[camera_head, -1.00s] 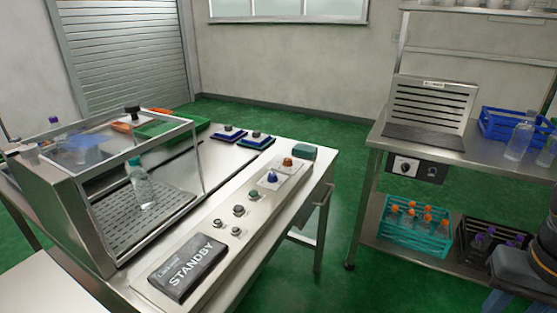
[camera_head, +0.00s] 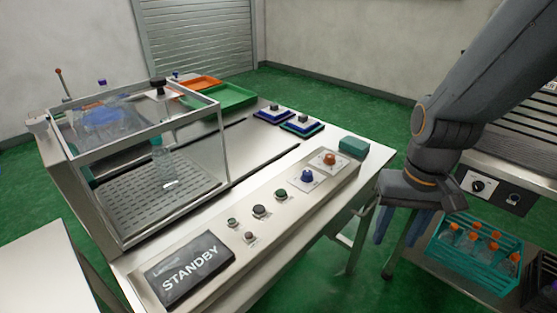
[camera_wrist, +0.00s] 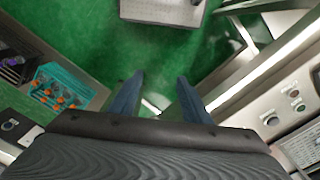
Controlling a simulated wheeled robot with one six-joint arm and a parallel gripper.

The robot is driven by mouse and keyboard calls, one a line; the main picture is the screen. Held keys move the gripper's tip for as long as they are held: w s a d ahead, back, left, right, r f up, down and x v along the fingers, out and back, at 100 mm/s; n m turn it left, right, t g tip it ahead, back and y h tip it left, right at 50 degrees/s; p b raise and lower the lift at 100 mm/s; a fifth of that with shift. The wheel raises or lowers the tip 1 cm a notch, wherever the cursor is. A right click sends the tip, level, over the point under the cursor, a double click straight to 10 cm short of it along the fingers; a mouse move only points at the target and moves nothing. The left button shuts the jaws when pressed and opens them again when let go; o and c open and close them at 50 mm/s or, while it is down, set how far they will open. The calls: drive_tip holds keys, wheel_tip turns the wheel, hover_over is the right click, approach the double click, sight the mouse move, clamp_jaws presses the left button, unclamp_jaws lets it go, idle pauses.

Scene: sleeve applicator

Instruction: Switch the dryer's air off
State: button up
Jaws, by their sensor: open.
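The slotted metal unit (camera_head: 535,118) on the right-hand bench looks like the dryer; my arm covers much of it in the head view. Below it, a dark control box on the bench front carries a black knob on a white plate (camera_head: 478,186) and a smaller round control (camera_head: 513,199). The knob's setting is too small to read. In the wrist view, a dark panel with a round control (camera_wrist: 10,125) shows at the left edge. My gripper (camera_head: 386,240) points down, open and empty, left of the control box; its fingers also show in the wrist view (camera_wrist: 160,78).
A teal crate (camera_head: 470,262) of orange-capped bottles sits on the shelf below the box. The left bench carries a STANDBY display (camera_head: 190,270), several buttons, a blue knob (camera_head: 307,176), an orange knob (camera_head: 330,158) and a clear enclosure. Green floor separates the benches.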

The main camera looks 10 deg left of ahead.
drive_tip(key=w+a+r+m+y+p, duration=0.1)
drive_tip(key=w+a+r+m+p, duration=0.15)
drive_tip(key=w, duration=0.35)
drive_tip(key=w+a+r+m+y+p, duration=0.1)
drive_tip(key=w+a+r+m+p, duration=0.15)
drive_tip(key=w+m, duration=0.2)
drive_tip(key=m+y+p, duration=0.3)
drive_tip(key=m+p, duration=0.4)
drive_tip(key=m, duration=0.2)
approach(308, 173)
drive_tip(key=a, duration=0.1)
drive_tip(key=shift+g, duration=0.4)
drive_tip(key=shift+w+d+p+x, duration=0.15)
drive_tip(key=shift+p+x, duration=0.25)
drive_tip(key=shift+x, duration=0.9)
drive_tip(key=shift+w+d+p+x, duration=0.15)
drive_tip(key=shift+p+x, duration=0.25)
drive_tip(key=shift+x, duration=0.9)
drive_tip(key=shift+w+p+x, duration=0.2)
drive_tip(key=shift+p+x, duration=0.2)
drive_tip(key=shift+x, duration=0.85)
drive_tip(key=shift+f, duration=0.2)
drive_tip(key=c, duration=1)
drive_tip(key=shift+c, duration=0.2)
